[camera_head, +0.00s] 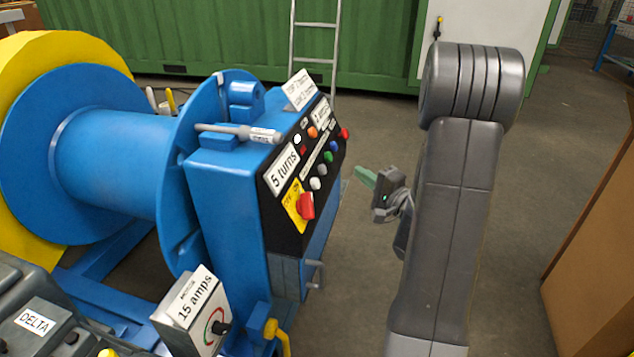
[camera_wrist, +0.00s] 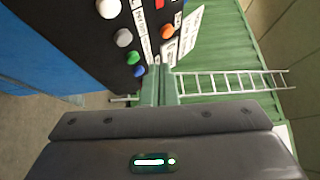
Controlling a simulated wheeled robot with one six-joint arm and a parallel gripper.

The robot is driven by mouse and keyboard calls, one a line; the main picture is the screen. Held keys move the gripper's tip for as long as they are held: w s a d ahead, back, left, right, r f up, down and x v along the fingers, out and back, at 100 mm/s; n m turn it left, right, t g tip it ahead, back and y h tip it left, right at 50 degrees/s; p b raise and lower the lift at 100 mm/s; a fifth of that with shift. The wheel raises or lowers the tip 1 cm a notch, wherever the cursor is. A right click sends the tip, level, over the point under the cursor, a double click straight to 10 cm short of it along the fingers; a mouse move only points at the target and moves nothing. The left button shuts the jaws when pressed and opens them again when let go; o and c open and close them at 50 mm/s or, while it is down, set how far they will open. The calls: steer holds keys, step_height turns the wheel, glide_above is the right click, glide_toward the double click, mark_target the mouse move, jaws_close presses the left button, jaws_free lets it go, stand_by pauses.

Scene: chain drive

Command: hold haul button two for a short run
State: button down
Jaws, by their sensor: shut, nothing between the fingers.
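The control panel (camera_head: 285,220) is the black sloped face of a blue cabinet, with several coloured buttons. In the head view a green button (camera_head: 328,157), a blue button (camera_head: 333,146) and pale buttons (camera_head: 321,170) form a row. An orange button (camera_head: 313,133) sits higher. I cannot read which button is haul button two. My gripper (camera_head: 360,174) is right of the panel, apart from it, with its green fingers shut and empty. In the wrist view the fingers (camera_wrist: 158,75) are beside the blue button (camera_wrist: 139,71) and green button (camera_wrist: 133,58) in the picture; no contact is evident.
A red rotary switch (camera_head: 306,206) on a yellow plate sits lower on the panel. A grey tool (camera_head: 238,131) lies on top of the cabinet. A blue drum (camera_head: 115,160) stands left. A ladder (camera_head: 315,45) leans at the back. Floor between panel and arm is clear.

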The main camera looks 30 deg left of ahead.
mark_target(315, 183)
steer(key=shift+a+f, duration=0.1)
steer(key=s+a+f+b, duration=0.1)
steer(key=a+f+b, duration=0.2)
steer(key=a, duration=0.4)
steer(key=shift+s+a+f+b, duration=0.25)
steer(key=shift+s+f+b, duration=0.15)
stand_by(1.8)
steer(key=shift+s+a+f, duration=0.1)
steer(key=shift+a+f, duration=0.05)
steer(key=shift+a, duration=0.2)
